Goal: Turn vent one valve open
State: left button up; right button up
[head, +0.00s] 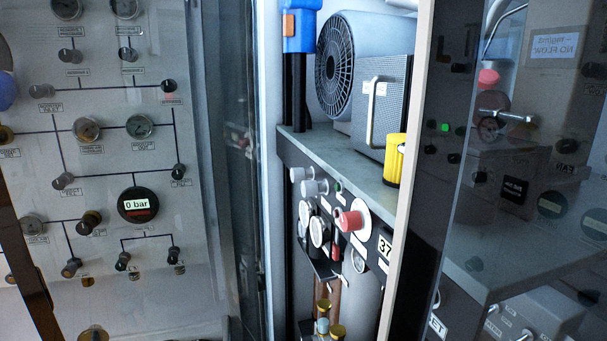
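A pale valve panel (105,240) fills the left of the head view. It carries black connecting lines, round gauges (88,130) and several small valve knobs. A round black display (138,205) on it reads "0 bar". Two dark knobs, a left one (122,261) and a right one (174,255), sit at the ends of a forked line low on the panel. The small labels are too blurred to read, so I cannot tell which knob is vent one or whether it is open. Neither of my grippers is in view.
A shelf (345,172) right of the panel holds a grey fan unit (372,55), a speckled box with a handle (385,100) and a yellow item (395,160). Below it is a control board with a red knob (350,221). A pale upright post (408,180) stands before another cabinet.

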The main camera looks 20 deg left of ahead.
aim_at(297, 175)
jog(key=j+z, duration=0.45)
jog(key=k+j+z, duration=0.15)
jog(key=j+z, duration=0.3)
jog(key=k+j+z, duration=0.15)
jog(key=j+z, duration=0.3)
